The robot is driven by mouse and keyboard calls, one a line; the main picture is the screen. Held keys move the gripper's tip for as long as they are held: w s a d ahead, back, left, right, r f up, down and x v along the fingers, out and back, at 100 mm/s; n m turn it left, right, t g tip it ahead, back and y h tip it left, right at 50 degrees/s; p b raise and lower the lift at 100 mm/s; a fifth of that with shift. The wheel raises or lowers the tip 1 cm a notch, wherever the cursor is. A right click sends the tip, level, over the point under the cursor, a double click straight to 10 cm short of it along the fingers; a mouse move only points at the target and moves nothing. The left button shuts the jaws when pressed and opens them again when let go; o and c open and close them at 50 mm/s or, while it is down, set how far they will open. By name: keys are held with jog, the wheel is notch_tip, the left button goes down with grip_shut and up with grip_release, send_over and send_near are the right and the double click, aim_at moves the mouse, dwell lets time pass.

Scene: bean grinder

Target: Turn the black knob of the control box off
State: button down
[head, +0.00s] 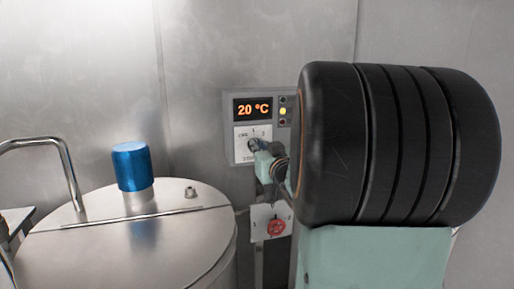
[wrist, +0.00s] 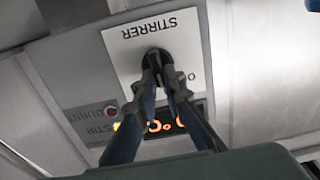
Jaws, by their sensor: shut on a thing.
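The control box (head: 243,160) is on the metal wall in the head view, with an orange "20 °C" display (head: 252,108) and a white dial plate. In the wrist view the white plate (wrist: 118,50) appears upside down and reads "STIRRER". The black knob (wrist: 156,57) shows beyond my fingertips there. My gripper (wrist: 164,78) is shut on the black knob, one finger on each side. In the head view my gripper (head: 257,149) reaches the plate from the right. My arm hides part of the plate, and the knob's pointing direction is not clear.
A red rotary switch (head: 276,226) on a white plate sits below the box. A metal vessel (head: 150,245) with a blue cap (head: 132,166) and a bent pipe (head: 62,150) stands at the left. Indicator lamps (head: 283,111) sit right of the display, close to my arm.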

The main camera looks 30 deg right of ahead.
jog(key=shift+w+a+f+n+b, duration=0.1)
jog(key=shift+a+n+b, duration=0.1)
jog(key=shift+n+b, duration=2.05)
jog(key=shift+a+f+n+b, duration=0.1)
jog(key=shift+a+n+b, duration=0.1)
jog(key=shift+n+b, duration=2.05)
jog(key=shift+r, duration=0.15)
jog(key=c, duration=2)
grip_release()
notch_tip(320, 180, up, 10)
jog(key=shift+f, duration=0.1)
